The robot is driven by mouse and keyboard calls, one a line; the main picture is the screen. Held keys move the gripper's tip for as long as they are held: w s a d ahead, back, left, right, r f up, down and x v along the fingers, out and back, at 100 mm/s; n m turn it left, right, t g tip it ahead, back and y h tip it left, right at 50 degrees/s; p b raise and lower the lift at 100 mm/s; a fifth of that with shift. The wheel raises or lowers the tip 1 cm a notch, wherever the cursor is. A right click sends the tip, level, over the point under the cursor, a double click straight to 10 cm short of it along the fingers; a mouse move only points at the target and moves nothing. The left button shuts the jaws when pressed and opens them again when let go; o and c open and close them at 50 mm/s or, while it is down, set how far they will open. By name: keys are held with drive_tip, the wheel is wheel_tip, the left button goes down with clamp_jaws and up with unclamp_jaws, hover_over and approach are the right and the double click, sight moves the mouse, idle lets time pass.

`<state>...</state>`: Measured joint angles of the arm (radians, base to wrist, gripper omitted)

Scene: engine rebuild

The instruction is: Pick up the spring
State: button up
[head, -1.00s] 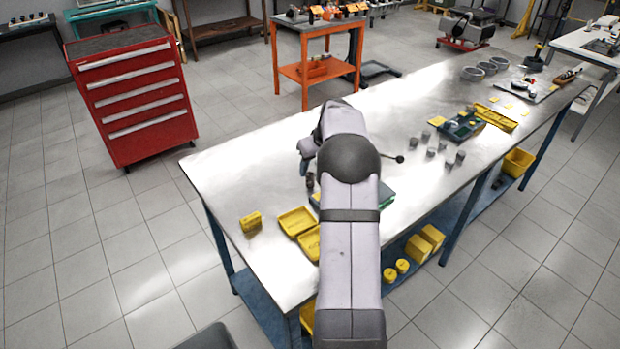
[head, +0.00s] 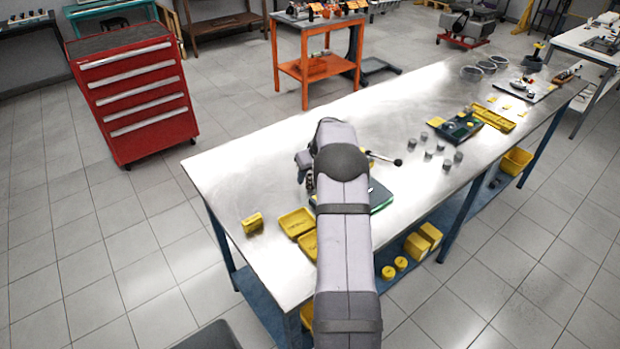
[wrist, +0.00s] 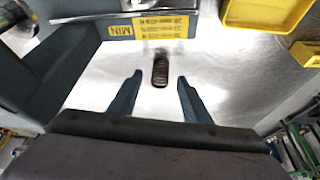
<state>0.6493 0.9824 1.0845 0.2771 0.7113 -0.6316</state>
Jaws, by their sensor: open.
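The spring (wrist: 160,72) is a small dark coil. In the wrist view it is on the bright metal bench top, lengthwise between the lines of my two fingers. My gripper (wrist: 160,77) is open, one dark blue fingertip on each side of the spring, with bare metal showing between each finger and it. I cannot tell the height of the fingertips above the bench. In the head view my own arm covers most of the spot, and my gripper (head: 303,170) shows only partly at its left side.
A dark fixture with a yellow MIN label (wrist: 150,27) stands just beyond the spring. Yellow trays (head: 296,222) and a yellow block (head: 252,223) lie near the bench's front left. A green-edged item (head: 381,196) is right of my arm.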

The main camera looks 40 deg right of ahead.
drive_tip(key=shift+x, duration=1.05)
clamp_jaws()
drive_tip(key=shift+r, duration=0.15)
wheel_tip(320, 180, up, 10)
drive_tip(key=b, duration=0.3)
drive_tip(key=s+d+n+y+p, duration=0.1)
drive_tip(key=s+n+p, duration=0.2)
drive_tip(key=s, duration=0.9)
drive_tip(key=shift+s+n+y+p, duration=0.2)
drive_tip(key=shift+n+y+p, duration=0.1)
drive_tip(key=shift+p, duration=0.65)
